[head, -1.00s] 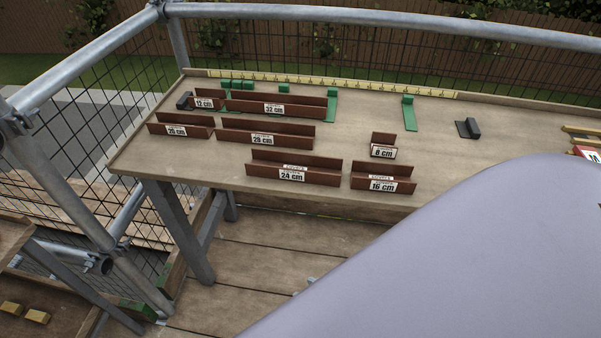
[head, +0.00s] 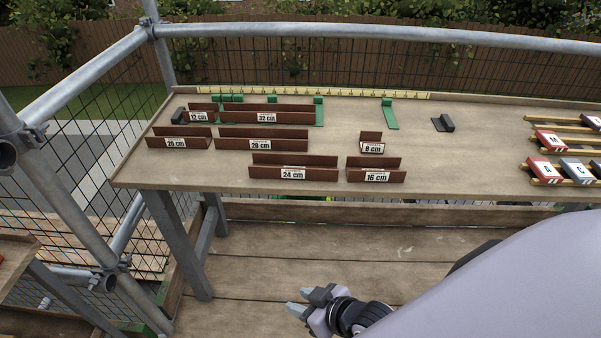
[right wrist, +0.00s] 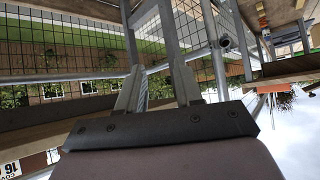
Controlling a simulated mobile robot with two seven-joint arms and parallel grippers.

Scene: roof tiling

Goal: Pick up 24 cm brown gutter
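The 24 cm brown gutter (head: 322,175) lies on the wooden table near its front edge, with a white label reading 24 cm on its front side. My right gripper (head: 299,300) is below and in front of the table edge, apart from the gutter. Its two fingers are spread and empty; they also show apart in the right wrist view (right wrist: 155,92). The 24 cm gutter cannot be made out in the right wrist view. My left gripper is not in view.
The 16 cm gutter (head: 392,178) lies just right of the 24 cm one. Labelled blocks on slats (head: 546,170) stand at the right. The table (head: 450,170) is clear between.

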